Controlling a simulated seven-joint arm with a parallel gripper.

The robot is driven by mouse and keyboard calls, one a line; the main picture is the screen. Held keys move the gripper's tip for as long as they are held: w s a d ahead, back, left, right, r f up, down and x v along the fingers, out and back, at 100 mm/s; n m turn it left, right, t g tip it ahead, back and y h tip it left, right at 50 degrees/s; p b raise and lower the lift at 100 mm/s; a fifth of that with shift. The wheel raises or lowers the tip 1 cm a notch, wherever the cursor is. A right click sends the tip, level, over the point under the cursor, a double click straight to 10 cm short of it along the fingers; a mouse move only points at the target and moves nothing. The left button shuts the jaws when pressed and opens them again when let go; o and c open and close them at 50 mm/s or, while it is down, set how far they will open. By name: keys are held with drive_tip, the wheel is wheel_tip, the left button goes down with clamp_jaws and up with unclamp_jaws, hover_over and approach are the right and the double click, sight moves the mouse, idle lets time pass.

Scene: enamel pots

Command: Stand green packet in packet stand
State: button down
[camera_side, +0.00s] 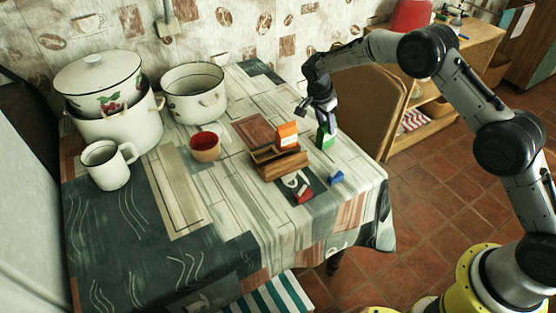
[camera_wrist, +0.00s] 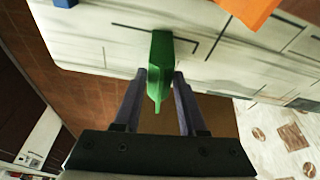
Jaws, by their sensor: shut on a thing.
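The green packet (camera_side: 325,138) is upright near the table's right edge, just right of the packet stand. It also shows from above in the wrist view (camera_wrist: 160,62). My gripper (camera_side: 326,116) is over it from above, with its fingers shut on the packet's upper part. The two fingers show on either side of it in the wrist view (camera_wrist: 159,80). Whether the packet's base touches the table I cannot tell. The wooden packet stand (camera_side: 283,167) is on the table and holds an orange packet (camera_side: 287,135) upright; the orange packet's corner shows in the wrist view (camera_wrist: 247,9).
A red item (camera_side: 304,195) and a blue item (camera_side: 335,177) lie in front of the stand. A chair back (camera_side: 370,108) is close behind my gripper.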

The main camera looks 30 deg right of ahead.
drive_tip(key=shift+r, duration=0.2)
drive_tip(key=shift+r, duration=2.15)
drive_tip(key=shift+r, duration=0.15)
wheel_tip(320, 180, up, 15)
drive_tip(key=w+a+n+y, duration=0.2)
drive_tip(key=a+n, duration=0.7)
drive_tip(key=n, duration=0.7)
drive_tip(key=w+a+n+y, duration=0.2)
drive_tip(key=a+n, duration=0.6)
drive_tip(key=n, duration=0.9)
drive_tip(key=y, duration=0.2)
drive_tip(key=shift+a+f+y, duration=0.35)
drive_tip(key=shift+y, duration=0.05)
